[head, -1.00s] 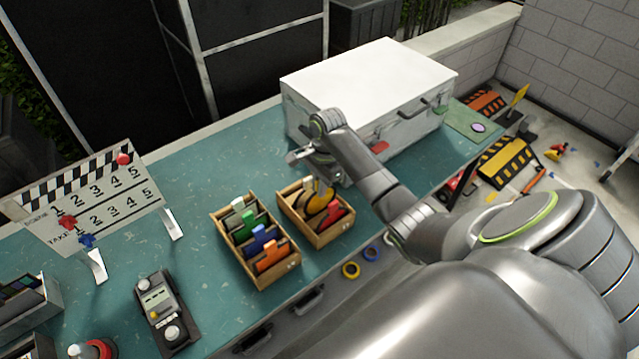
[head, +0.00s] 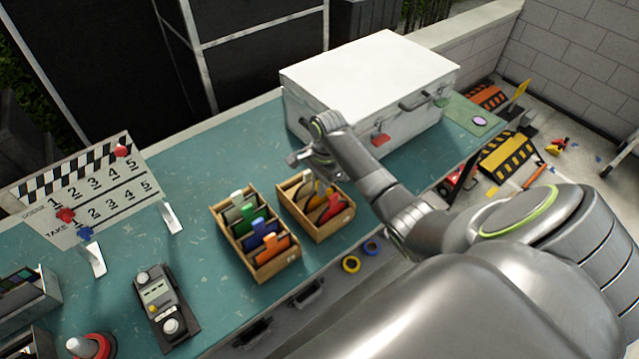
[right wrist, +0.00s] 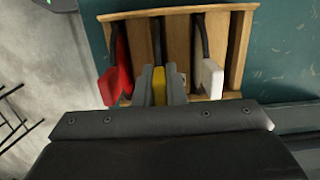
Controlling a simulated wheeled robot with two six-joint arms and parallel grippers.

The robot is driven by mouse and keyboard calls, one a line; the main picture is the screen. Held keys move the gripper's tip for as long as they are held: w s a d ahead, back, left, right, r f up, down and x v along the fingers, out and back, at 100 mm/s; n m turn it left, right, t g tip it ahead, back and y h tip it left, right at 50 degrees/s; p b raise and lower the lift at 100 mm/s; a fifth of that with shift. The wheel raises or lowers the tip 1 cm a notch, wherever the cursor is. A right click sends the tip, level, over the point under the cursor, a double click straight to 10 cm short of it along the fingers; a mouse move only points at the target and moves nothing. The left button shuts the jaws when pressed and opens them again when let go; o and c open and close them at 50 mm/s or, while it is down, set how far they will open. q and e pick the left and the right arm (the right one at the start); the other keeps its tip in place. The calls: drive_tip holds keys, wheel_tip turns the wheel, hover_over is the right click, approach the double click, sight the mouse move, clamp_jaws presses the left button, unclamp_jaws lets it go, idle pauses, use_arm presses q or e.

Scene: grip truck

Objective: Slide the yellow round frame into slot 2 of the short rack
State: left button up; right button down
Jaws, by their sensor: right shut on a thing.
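The short rack (head: 338,224) is a wooden box with dividers on the teal bench. My right gripper (head: 318,178) is over it, pointing down and shut on the tab of the yellow round frame (right wrist: 159,86). The frame is upright in the middle part of the rack, mostly hidden under the gripper; I cannot tell whether it touches the bottom. A red-tabbed frame (right wrist: 117,75) stands on one side and a white-tabbed frame (right wrist: 210,76) on the other in the right wrist view. My left gripper is not in view.
A longer wooden rack (head: 291,262) with several coloured frames stands close on the left. A white metal case (head: 370,75) is right behind my gripper. A controller (head: 160,305), a clapperboard (head: 85,190) and tape rolls (head: 351,264) are around. Bare bench lies behind the racks.

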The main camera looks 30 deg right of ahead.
drive_tip(key=shift+f, duration=0.55)
drive_tip(key=c, duration=1.4)
unclamp_jaws()
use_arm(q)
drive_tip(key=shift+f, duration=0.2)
